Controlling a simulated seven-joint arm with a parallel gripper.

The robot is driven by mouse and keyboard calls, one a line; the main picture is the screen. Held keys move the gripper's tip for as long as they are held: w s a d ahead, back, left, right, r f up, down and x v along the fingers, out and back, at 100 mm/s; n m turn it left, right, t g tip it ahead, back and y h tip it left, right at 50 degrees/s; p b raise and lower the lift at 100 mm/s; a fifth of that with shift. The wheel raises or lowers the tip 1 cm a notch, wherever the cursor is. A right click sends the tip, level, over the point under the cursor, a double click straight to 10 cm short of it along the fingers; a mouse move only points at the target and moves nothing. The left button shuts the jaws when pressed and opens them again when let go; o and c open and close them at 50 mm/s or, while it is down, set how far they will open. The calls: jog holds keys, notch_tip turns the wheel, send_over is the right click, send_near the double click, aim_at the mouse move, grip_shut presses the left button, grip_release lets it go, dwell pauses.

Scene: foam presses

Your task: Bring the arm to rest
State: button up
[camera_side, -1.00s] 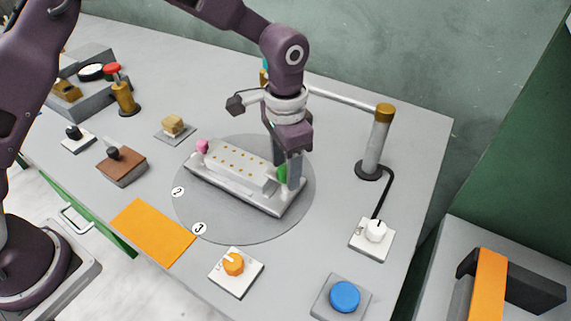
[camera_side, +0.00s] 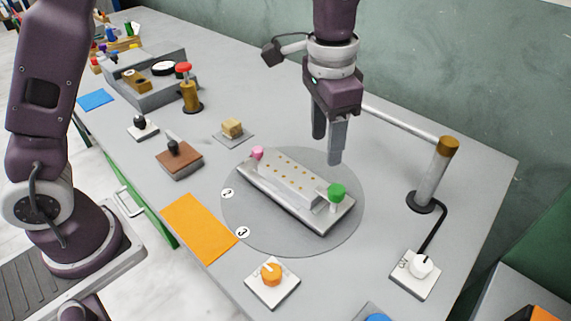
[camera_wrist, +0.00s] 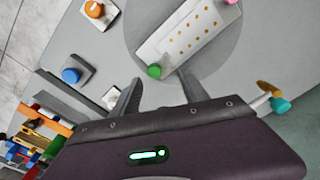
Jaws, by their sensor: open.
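My gripper (camera_side: 327,148) is open and empty, with its fingers pointing down above the table just behind the white block. The white block (camera_side: 285,180) has rows of small gold dots and lies on a pale tray (camera_side: 310,221) on the round grey disc. It has a pink knob (camera_side: 257,153) at its left end and a green knob (camera_side: 337,191) at its right end. In the wrist view my gripper (camera_wrist: 158,88) has its fingers spread apart. The green knob (camera_wrist: 154,71) lies just beyond the fingertips there, apart from them.
A post with a gold cap (camera_side: 447,146) and a horizontal bar stands right of my gripper. A red-topped gold post (camera_side: 184,70) stands at the back left. An orange mat (camera_side: 199,226), an orange dial (camera_side: 270,273) and a white dial (camera_side: 420,266) lie in front.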

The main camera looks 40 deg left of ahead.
jog(key=s+a+r+n+t, duration=0.2)
jog(key=s+a+r, duration=0.6)
jog(key=s+a+n+t, duration=0.1)
jog(key=s+a+n, duration=0.1)
jog(key=s, duration=0.6)
jog(key=s+a+n+t, duration=0.2)
jog(key=s+a, duration=0.2)
jog(key=s, duration=0.3)
jog(key=shift+s+f, duration=0.35)
jog(key=shift+f, duration=0.1)
